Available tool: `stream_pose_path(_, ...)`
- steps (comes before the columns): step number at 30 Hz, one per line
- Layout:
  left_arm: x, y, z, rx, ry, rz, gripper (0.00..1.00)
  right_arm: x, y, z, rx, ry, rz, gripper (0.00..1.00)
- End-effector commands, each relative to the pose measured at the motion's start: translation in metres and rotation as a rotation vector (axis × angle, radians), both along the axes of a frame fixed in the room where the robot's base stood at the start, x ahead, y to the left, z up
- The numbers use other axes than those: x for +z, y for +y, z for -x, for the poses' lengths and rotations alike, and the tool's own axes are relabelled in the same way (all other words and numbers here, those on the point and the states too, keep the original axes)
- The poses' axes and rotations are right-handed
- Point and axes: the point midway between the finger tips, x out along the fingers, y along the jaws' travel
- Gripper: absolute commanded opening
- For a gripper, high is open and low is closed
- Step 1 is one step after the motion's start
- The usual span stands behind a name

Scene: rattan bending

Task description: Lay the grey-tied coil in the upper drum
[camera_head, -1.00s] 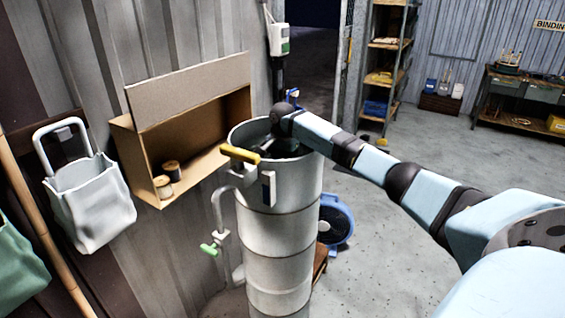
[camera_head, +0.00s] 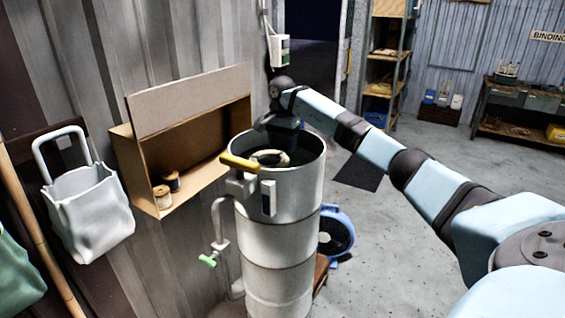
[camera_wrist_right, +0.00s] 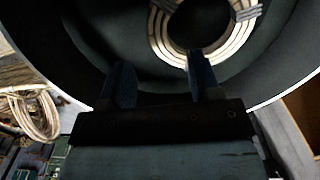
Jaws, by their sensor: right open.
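The pale coil (camera_head: 270,157) lies inside the upper drum (camera_head: 292,192), the top part of a tall white stack. The right wrist view shows the coil (camera_wrist_right: 196,59) as a ring with grey ties, against the dark inside of the drum (camera_wrist_right: 90,35). My right gripper (camera_head: 279,122) is over the far side of the drum's mouth. In the wrist view its two dark fingers (camera_wrist_right: 160,62) are apart with nothing between them, and the coil is beyond their tips. The fingertips are hard to make out in the head view. My left gripper is not in view.
A yellow-handled clamp (camera_head: 240,162) sits on the drum's near rim. A cardboard box (camera_head: 185,140) with spools is on the wall at left, beside a white bag (camera_head: 88,210). Open floor lies to the right.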

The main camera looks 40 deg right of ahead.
Motion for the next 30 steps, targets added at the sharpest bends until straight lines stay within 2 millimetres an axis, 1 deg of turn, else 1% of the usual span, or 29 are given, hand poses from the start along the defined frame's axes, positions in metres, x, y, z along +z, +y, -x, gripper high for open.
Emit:
stream_pose_path(1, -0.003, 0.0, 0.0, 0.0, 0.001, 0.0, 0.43, 0.008, 0.0, 0.0, 0.0, -0.002, 0.0, 0.57)
stream_pose_path(4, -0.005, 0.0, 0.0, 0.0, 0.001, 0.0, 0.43, 0.02, 0.0, 0.0, 0.0, -0.002, -0.001, 0.57)
stream_pose_path(10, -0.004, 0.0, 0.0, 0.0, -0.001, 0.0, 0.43, 0.028, 0.0, 0.0, 0.001, 0.001, 0.0, 0.57)
stream_pose_path(18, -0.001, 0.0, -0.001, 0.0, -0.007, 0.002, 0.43, 0.028, 0.0, 0.0, 0.001, 0.001, -0.001, 0.57)
stream_pose_path(26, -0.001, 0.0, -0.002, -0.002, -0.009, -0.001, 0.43, 0.027, 0.001, 0.0, 0.0, -0.002, -0.007, 0.57)
stream_pose_path(28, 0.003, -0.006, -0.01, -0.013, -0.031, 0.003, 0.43, 0.021, 0.007, -0.001, -0.004, -0.018, -0.044, 0.57)
stream_pose_path(29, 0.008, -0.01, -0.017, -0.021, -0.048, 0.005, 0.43, 0.017, 0.012, -0.002, -0.01, -0.031, -0.075, 0.57)
stream_pose_path(30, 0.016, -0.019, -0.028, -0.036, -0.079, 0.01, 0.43, 0.011, 0.02, -0.002, -0.019, -0.055, -0.134, 0.57)
